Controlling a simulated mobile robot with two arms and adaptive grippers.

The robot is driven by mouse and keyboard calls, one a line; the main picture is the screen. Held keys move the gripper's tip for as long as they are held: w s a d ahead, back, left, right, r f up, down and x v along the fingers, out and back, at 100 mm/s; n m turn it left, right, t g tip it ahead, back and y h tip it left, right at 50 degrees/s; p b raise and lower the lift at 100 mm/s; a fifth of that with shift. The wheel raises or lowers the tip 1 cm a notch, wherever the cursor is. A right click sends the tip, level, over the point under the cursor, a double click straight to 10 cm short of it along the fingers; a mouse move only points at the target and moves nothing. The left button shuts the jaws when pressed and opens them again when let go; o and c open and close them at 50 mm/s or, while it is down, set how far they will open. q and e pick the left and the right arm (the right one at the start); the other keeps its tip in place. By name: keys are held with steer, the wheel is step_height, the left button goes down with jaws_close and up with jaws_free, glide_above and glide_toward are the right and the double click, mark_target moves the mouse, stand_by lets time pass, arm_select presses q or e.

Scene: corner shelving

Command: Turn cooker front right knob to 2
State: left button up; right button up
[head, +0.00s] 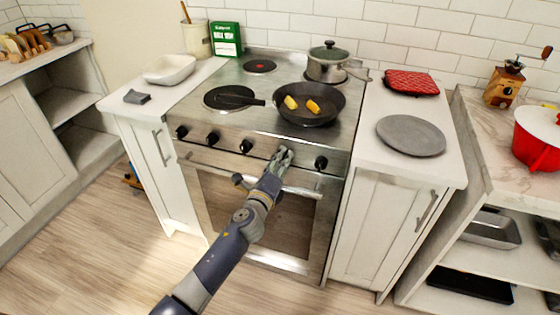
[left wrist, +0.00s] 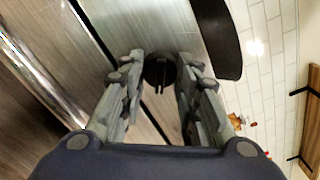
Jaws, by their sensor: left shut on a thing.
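The cooker (head: 262,256) is a steel stove with a row of black knobs along its front panel. My left gripper (head: 284,153) reaches that panel between the third knob from the left (head: 246,146) and the rightmost knob (head: 321,163). In the left wrist view a round black knob (left wrist: 159,71) sits between the fingertips of my left gripper (left wrist: 158,77), which is shut on it. In the head view my fingers hide this knob. A slot or pointer mark shows on it, but its number cannot be read. My right gripper is out of view.
A black frying pan (head: 309,104) with yellow food sits on the hob above my gripper. A lidded pot (head: 328,66) stands behind it. The oven handle (head: 215,168) runs just below the knobs. Counters flank the cooker; the floor in front is clear.

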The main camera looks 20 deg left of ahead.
arm_select(q)
steer(key=o, duration=1.1)
steer(key=shift+c, duration=0.2)
steer(key=shift+s, duration=0.1)
steer(key=s, duration=1.1)
steer(key=shift+s+a, duration=0.15)
steer(key=shift+s, duration=0.25)
steer(key=shift+f, duration=0.1)
